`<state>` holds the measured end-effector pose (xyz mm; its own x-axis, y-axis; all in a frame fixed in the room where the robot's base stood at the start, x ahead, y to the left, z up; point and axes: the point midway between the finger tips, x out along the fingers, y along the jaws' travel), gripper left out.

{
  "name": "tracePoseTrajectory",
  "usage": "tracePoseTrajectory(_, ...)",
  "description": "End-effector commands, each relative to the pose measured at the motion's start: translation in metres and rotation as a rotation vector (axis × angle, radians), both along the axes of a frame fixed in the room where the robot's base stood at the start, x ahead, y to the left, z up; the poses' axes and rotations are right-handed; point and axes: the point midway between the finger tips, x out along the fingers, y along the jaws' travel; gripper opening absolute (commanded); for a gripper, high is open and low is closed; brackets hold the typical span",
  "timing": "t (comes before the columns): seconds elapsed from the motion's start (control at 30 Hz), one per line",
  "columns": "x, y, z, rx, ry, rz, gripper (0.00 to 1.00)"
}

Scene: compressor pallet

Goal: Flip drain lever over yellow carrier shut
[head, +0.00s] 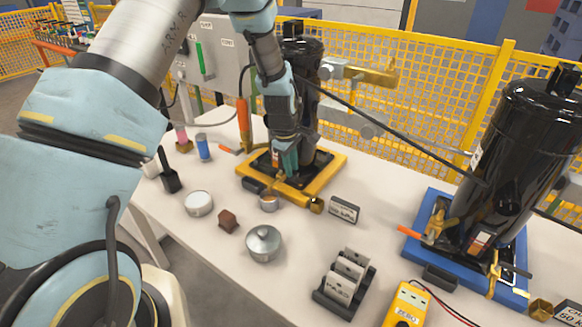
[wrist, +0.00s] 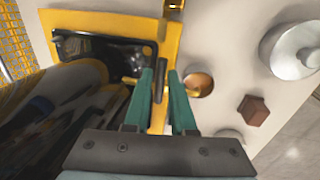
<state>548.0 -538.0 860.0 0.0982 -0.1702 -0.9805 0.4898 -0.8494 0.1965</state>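The yellow carrier (head: 330,172) sits on the white table and bears a black compressor (head: 305,62). My gripper (head: 285,172) is low at the carrier's front edge and hides most of the drain fitting there. In the wrist view, my gripper's green fingers (wrist: 163,84) stand apart. A dark bar, apparently the drain lever (wrist: 161,50), shows at and just beyond the gap between the fingertips; contact cannot be told. The yellow carrier's frame (wrist: 100,22) runs behind it. A small round cup (head: 268,202) stands by the front edge, and it also shows right of the fingers (wrist: 198,84).
An orange lever (head: 229,150) is at the carrier's left. A brass fitting (head: 317,204) and label block (head: 344,209) are at its right. The blue carrier (head: 513,292) is right.

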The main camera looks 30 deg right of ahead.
Motion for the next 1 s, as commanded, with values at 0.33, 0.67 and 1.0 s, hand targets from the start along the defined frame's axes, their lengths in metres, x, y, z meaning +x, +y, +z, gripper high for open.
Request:
tracePoseTrajectory(0.33, 0.000, 0.000, 0.000, 0.001, 0.000, -0.001, 0.46)
tracePoseTrajectory(0.67, -0.002, 0.003, 0.021, -0.002, -0.003, -0.002, 0.46)
tracePoseTrajectory(1.0, -0.008, 0.014, 0.080, -0.002, -0.002, -0.003, 0.46)
